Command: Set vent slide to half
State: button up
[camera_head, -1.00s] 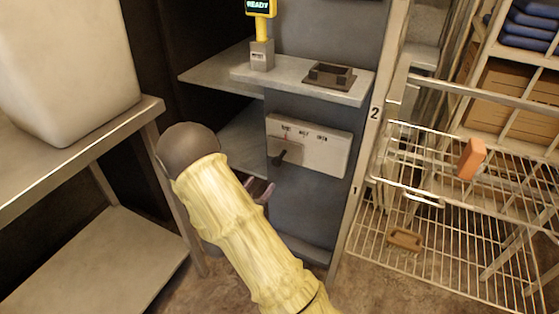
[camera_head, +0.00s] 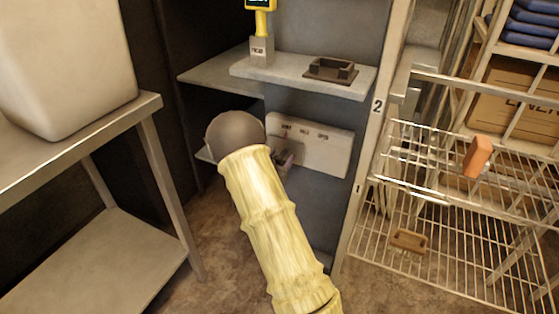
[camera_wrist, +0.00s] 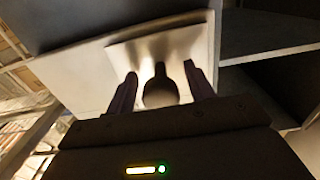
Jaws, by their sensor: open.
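The vent slide's pale panel (camera_head: 325,151) is on the dark grey column, under a shelf, with a row of small labels along its top. In the wrist view the panel (camera_wrist: 165,48) fills the space ahead of my gripper. My gripper (camera_wrist: 160,70) is open, its two fingers on either side of the dark slide knob (camera_wrist: 160,90), with gaps visible on both sides. In the head view my gripper (camera_head: 284,159) is at the panel's left part, mostly behind my arm. The knob is hidden there, so its place against the labels is unclear.
Above the panel, a shelf (camera_head: 300,78) holds a dark tray-like holder (camera_head: 330,70) and a yellow device (camera_head: 262,25) on a stand. A steel table (camera_head: 80,135) with a white bin stands left.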

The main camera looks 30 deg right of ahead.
aim_at(302, 156)
grip_shut()
jog(key=s+d, duration=0.3)
jog(key=s, duration=0.1)
jog(key=shift+s+d, duration=0.4)
grip_release()
jog(key=shift+a, duration=0.15)
jog(key=p+v, duration=0.3)
jog(key=v, duration=1.4)
jog(key=shift+p, duration=0.4)
jog(key=shift+s, duration=0.1)
